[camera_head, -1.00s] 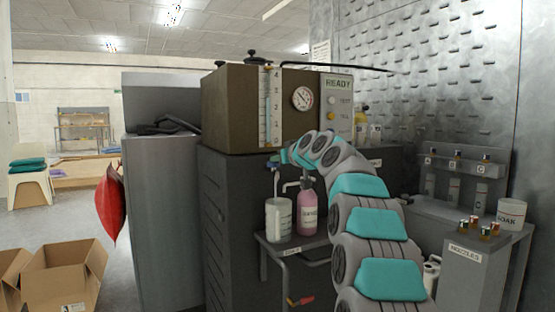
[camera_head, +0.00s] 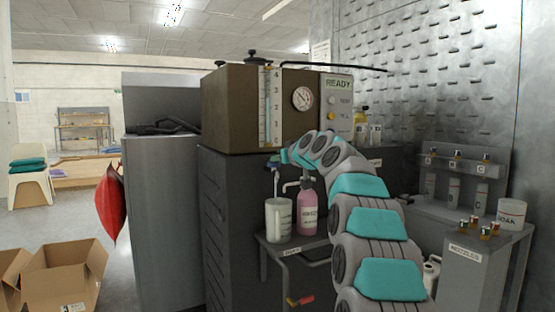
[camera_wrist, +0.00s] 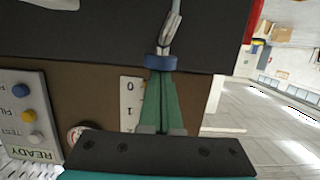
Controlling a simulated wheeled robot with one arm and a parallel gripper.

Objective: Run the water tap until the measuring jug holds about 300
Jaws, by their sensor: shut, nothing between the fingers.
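The measuring jug (camera_head: 279,220), pale and with a handle, stands upright on a small grey stand below the tap. My gripper (camera_head: 272,161) is above the jug at the front of the dark cabinet. In the wrist view my green fingers (camera_wrist: 158,78) are closed together, with their tips touching or very close to the blue tap knob (camera_wrist: 160,62). The metal tap spout (camera_wrist: 171,30) extends beyond the knob. A thin pale line (camera_head: 276,183) drops from the tap toward the jug; I cannot tell spout from water. The jug's level is too small to read.
A pink bottle (camera_head: 307,207) stands close right of the jug. The brown washer unit (camera_head: 232,105) with a gauge (camera_head: 302,98) and a READY panel (camera_head: 337,84) is above. A red bag (camera_head: 109,205) hangs left. Cardboard boxes (camera_head: 70,270) lie on the floor.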

